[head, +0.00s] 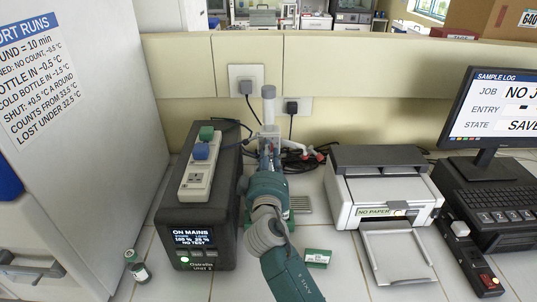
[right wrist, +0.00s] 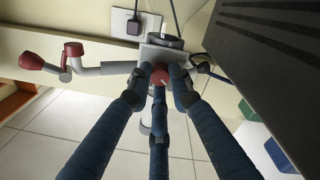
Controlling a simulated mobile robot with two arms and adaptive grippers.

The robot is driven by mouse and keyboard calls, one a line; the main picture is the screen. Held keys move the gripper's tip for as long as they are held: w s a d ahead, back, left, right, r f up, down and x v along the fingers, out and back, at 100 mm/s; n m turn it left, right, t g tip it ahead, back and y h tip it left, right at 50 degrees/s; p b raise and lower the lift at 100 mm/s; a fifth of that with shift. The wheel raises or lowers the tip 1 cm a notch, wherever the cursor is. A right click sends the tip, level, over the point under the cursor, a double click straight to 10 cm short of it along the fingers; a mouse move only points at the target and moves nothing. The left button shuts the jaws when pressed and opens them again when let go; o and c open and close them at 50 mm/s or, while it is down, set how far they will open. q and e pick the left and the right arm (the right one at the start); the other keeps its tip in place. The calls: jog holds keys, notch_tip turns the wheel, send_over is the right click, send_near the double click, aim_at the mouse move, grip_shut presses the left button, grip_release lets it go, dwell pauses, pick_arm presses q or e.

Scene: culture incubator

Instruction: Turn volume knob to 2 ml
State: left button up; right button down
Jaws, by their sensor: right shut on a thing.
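The dispenser shows in the head view as a pale upright column (head: 268,105) behind my right arm, in front of the wall sockets. In the right wrist view its grey block (right wrist: 150,53) faces me, with a round red knob (right wrist: 160,76) on it. My right gripper (right wrist: 161,84) has its dark blue fingers closed around the red knob. In the head view my right gripper (head: 269,158) is at the dispenser, and my teal arm hides the knob. I cannot read any volume scale. My left gripper is in neither view.
A dark power unit (head: 188,220) with a white socket strip (head: 203,170) stands close on the left. A printer (head: 385,195) stands to the right. A small green box (head: 318,257) and small bottles (head: 139,272) lie near the front. A red-tipped pipe (right wrist: 90,70) extends beside the knob.

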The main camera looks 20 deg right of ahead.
jog(key=shift+d+f+n+p, duration=0.1)
jog(key=shift+n+p, duration=0.05)
jog(key=shift+n, duration=1)
jog(key=shift+d+f+n+p, duration=0.1)
jog(key=shift+n+p, duration=0.05)
jog(key=shift+n, duration=1)
jog(key=c, duration=1.6)
grip_release()
jog(key=shift+o, duration=0.2)
jog(key=v, duration=1.2)
jog(key=shift+r, duration=0.1)
